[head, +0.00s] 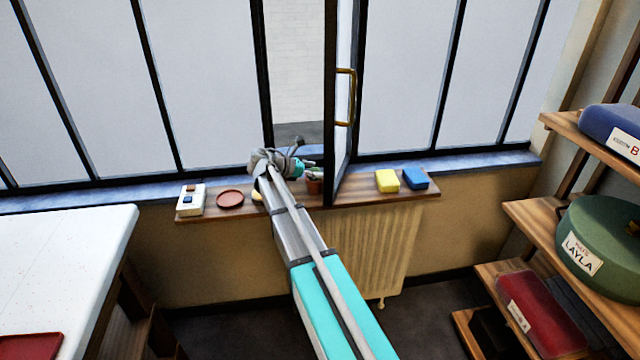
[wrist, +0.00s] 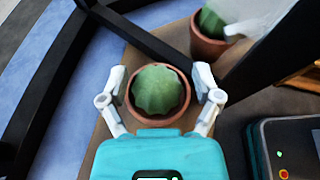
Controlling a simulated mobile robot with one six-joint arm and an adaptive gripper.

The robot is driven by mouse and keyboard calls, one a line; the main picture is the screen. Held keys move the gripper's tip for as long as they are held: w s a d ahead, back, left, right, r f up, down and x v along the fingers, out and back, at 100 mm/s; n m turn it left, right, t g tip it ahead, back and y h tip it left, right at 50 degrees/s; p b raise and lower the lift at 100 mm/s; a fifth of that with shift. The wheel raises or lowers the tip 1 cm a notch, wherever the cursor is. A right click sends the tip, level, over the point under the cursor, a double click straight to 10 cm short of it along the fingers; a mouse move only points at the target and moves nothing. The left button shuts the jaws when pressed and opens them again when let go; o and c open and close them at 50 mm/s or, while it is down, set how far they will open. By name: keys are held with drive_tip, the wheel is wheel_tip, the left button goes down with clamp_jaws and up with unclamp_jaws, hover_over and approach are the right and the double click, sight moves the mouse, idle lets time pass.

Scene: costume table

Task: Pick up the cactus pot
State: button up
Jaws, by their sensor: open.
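The cactus pot, a ribbed green cactus (wrist: 157,90) in a round terracotta pot (wrist: 134,106), stands on the wooden sill in the wrist view. My gripper (wrist: 161,75) is open, with one white finger on each side of the pot near its rim. I cannot tell whether the fingers touch it. In the head view my gripper (head: 308,165) is over the sill beside the open window, and a terracotta pot (head: 315,187) shows partly behind my arm. A second cactus and pot (wrist: 208,40) appear beyond the dark frame; I cannot tell whether this is a reflection.
The open window sash (head: 341,110) stands close to the right of my gripper. On the sill (head: 345,195) are a white switch box (head: 190,200), a red-brown saucer (head: 230,198), a yellow block (head: 387,181) and a blue block (head: 415,179). A radiator (head: 385,245) is below.

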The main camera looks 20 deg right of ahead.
idle(0.5)
clamp_jaws()
